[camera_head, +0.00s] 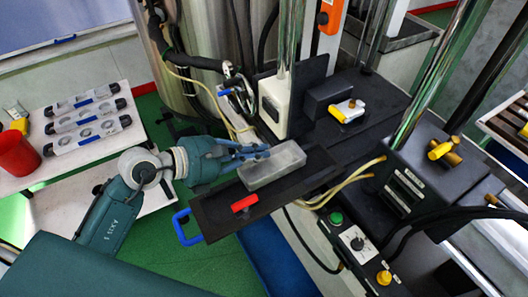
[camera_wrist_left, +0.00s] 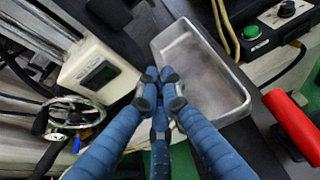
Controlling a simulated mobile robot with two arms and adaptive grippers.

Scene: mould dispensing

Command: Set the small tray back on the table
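The small tray (camera_head: 272,165) is a grey metal, open-topped rectangular box. It lies on the black platform (camera_head: 215,203) of the machine. In the left wrist view the tray (camera_wrist_left: 205,75) shows its inside, which looks empty. My left gripper (camera_head: 262,151) reaches in from the left to the tray's edge. In the left wrist view its blue fingers (camera_wrist_left: 160,82) come together at the tray's near wall and look shut on it. The fingers hide part of that wall. The white table (camera_head: 85,160) stands at the left. My right gripper is not in view.
On the table, several long moulds (camera_head: 90,122) lie at the back and a red cup (camera_head: 17,153) stands at the left. A red handle (camera_head: 244,204) and a blue handle (camera_head: 186,227) are at the platform's front end. A white box (camera_head: 275,105) and metal posts stand behind the tray.

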